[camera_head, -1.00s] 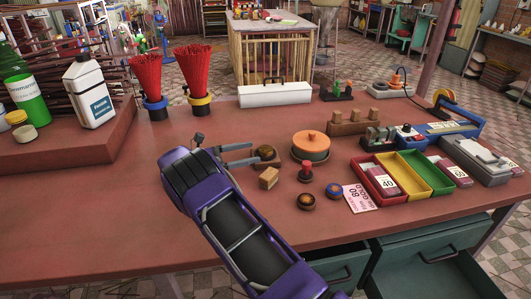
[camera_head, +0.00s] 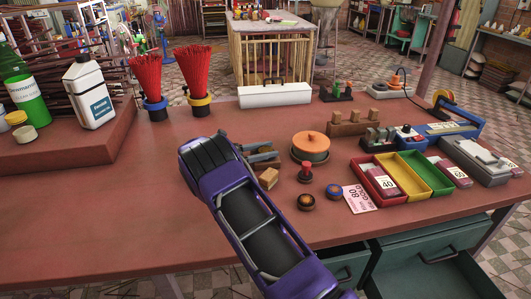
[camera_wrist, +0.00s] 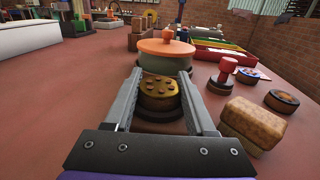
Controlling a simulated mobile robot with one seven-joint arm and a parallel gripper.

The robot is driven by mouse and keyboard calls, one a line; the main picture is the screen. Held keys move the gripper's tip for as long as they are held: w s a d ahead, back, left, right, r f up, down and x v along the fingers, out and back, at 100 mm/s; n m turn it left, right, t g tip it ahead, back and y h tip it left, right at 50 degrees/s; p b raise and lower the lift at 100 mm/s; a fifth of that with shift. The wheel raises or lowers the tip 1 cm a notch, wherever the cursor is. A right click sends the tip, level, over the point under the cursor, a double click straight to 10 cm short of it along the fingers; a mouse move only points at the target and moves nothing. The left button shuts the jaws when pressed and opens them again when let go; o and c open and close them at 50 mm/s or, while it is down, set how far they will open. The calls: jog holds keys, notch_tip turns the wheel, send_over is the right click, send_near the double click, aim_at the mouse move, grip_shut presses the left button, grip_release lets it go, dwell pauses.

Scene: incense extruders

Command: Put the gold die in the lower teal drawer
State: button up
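The gold die (camera_wrist: 158,92) is a rounded, dark gold piece with small holes in its top, sitting on a dark round base (camera_wrist: 160,113). In the wrist view it lies between the fingers of my gripper (camera_wrist: 159,80), which is open with a finger on each side. I see no clear grip on it. In the head view my gripper (camera_head: 262,155) is low over the table and mostly hides the die. Teal drawer fronts with dark handles show under the table's front edge, one at the left (camera_head: 345,265) and one at the right (camera_head: 415,243).
A tan block (camera_head: 269,178) lies close beside my gripper. An orange-lidded round pot (camera_head: 311,147) stands just beyond. A red-knobbed stamp (camera_head: 305,170), dark round pieces (camera_head: 306,201) and colored trays (camera_head: 408,178) are to the right. The table's left front is clear.

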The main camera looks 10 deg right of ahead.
grip_shut()
jog(key=shift+r, duration=0.1)
